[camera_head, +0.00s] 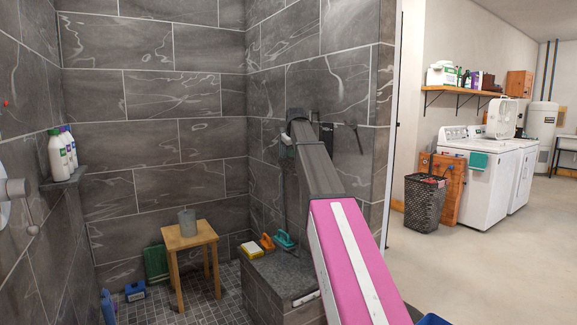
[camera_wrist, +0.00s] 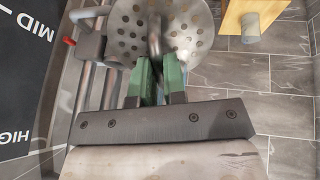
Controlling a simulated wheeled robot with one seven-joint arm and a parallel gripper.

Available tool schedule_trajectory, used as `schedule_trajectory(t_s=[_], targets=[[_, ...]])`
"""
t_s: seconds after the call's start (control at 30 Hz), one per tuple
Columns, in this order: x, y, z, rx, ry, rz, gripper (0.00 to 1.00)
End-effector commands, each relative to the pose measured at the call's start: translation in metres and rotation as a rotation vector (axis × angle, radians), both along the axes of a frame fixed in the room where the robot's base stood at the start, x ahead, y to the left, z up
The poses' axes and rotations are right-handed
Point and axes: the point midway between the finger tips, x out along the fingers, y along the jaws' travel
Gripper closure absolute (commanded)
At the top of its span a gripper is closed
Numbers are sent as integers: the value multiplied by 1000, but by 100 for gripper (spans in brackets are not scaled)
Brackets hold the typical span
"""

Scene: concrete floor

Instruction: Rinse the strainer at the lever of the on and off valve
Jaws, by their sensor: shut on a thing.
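In the wrist view, the strainer (camera_wrist: 188,22) is a round grey metal disc with many holes, at the top of the picture. My gripper (camera_wrist: 155,75) has green fingers closed on a grey part at the strainer's near edge. Left of the strainer, a grey fitting (camera_wrist: 91,45) with a red tip (camera_wrist: 68,41) shows; it may be the valve lever, close to the disc, but I cannot tell whether they touch. In the head view, my arm hides the gripper and the strainer.
A wooden stool (camera_head: 189,238) bears a grey cup (camera_head: 187,222). A stone bench (camera_head: 283,284) holds a yellow sponge (camera_head: 250,249) and a teal brush (camera_head: 284,240). A blue box (camera_head: 134,291) lies on the floor. Open floor (camera_head: 470,255) lies right.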

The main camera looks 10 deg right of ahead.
Motion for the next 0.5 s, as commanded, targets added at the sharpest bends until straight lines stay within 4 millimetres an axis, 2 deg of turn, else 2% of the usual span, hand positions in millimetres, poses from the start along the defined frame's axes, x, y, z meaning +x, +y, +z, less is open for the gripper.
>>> schedule_trajectory(t_s=[0.5], targets=[[1,10,0,1,-1,1,100]])
